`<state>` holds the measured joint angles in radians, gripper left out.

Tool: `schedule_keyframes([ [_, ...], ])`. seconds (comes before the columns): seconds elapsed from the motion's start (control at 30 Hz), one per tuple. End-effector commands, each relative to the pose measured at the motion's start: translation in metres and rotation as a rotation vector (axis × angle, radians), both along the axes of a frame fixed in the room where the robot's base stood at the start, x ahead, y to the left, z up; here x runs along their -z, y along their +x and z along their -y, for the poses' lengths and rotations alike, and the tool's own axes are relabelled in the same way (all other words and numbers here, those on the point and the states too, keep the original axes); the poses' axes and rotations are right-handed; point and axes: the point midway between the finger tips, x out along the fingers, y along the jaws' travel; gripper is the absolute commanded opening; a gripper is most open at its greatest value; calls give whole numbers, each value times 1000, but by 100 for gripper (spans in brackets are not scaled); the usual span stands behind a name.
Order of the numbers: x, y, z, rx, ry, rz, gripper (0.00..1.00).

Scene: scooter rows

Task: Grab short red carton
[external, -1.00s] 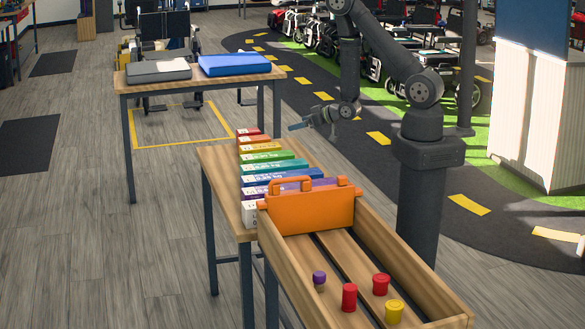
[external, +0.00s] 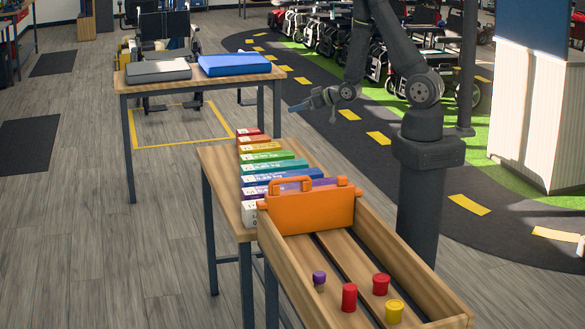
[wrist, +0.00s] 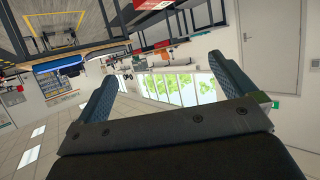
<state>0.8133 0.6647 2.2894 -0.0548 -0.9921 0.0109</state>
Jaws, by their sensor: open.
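A short red carton (external: 248,131) lies at the far end of a row of coloured cartons on the narrow wooden table (external: 222,175). An orange-red carton (external: 254,140) lies just in front of it. My gripper (external: 298,106) is open and empty, in the air above and to the right of the red carton, pointing left. In the wrist view my open jaws (wrist: 160,70) hold nothing. A red box-like shape (wrist: 152,4) shows at that view's top edge; I cannot tell whether it is the red carton.
Yellow, green (external: 275,166), blue and purple cartons continue the row towards an orange toolbox-like holder (external: 310,208). A wooden tray (external: 385,238) holds small red, yellow and purple pieces. A farther table carries grey and blue flat cases (external: 235,65).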

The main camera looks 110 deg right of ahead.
Motion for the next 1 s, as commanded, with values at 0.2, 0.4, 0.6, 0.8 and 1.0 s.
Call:
schedule_keyframes([
  [0.2, -36, 0, 0, 0, -4, 3, 100],
  [0.4, -38, 19, 8, -74, -43, -119, 100],
  [0.6, -22, 54, 24, -258, -155, -387, 100],
  [0.8, -8, 97, 44, -539, -319, -739, 100],
  [1.0, -6, 132, 65, -899, -505, -1123, 100],
])
